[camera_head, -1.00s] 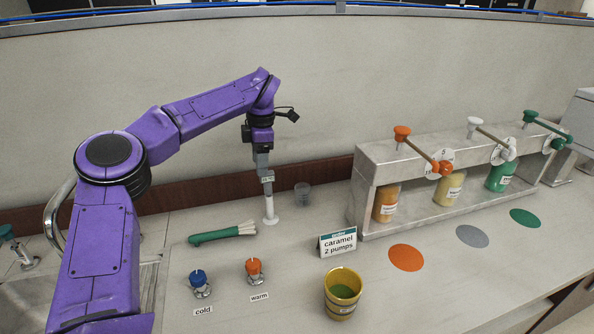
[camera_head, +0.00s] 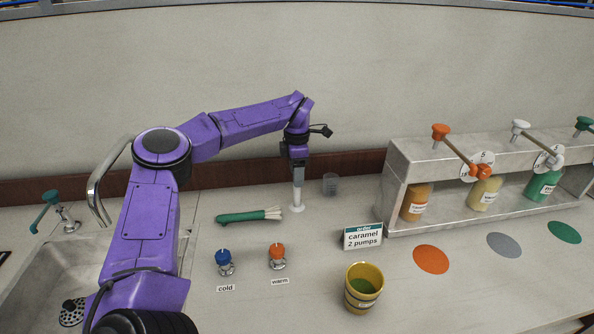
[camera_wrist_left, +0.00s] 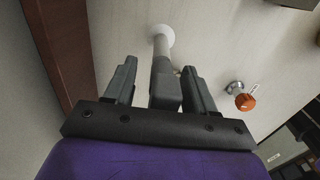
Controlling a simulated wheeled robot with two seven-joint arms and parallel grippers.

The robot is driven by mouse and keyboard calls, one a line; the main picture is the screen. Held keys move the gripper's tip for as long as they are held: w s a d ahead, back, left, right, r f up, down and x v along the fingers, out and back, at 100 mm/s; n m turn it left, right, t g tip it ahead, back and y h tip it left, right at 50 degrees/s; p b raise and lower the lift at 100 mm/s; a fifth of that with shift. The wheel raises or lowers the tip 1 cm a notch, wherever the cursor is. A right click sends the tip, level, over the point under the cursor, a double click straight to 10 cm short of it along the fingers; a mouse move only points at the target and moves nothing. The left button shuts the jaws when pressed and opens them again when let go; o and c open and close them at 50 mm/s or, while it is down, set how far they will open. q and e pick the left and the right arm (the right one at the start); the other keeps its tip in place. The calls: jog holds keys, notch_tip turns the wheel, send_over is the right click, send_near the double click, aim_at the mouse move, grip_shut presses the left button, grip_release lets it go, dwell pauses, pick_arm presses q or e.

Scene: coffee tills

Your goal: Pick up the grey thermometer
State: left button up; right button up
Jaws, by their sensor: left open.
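The grey thermometer (camera_wrist_left: 163,78) stands upright with its pale stem and round white foot (camera_head: 297,204) on the counter near the back wall. My left gripper (camera_head: 298,174) points down over it from above. In the left wrist view, the two dark fingers of my left gripper (camera_wrist_left: 158,72) are apart, one on each side of the thermometer's grey upper part. A gap shows beside the fingers, so they are not closed on it. In the head view the gripper hides the thermometer's top. My right gripper is out of view.
Blue (camera_head: 223,258) and orange (camera_head: 277,252) knobs, a caramel sign (camera_head: 363,237) and a yellow cup (camera_head: 363,288) stand nearer.

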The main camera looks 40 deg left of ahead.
pick_arm(q)
jog(key=shift+s+r, duration=0.15)
jog(key=shift+s, duration=0.1)
jog(key=shift+c, duration=0.6)
jog(key=shift+w+d, duration=0.1)
jog(key=shift+w, duration=0.05)
grip_shut()
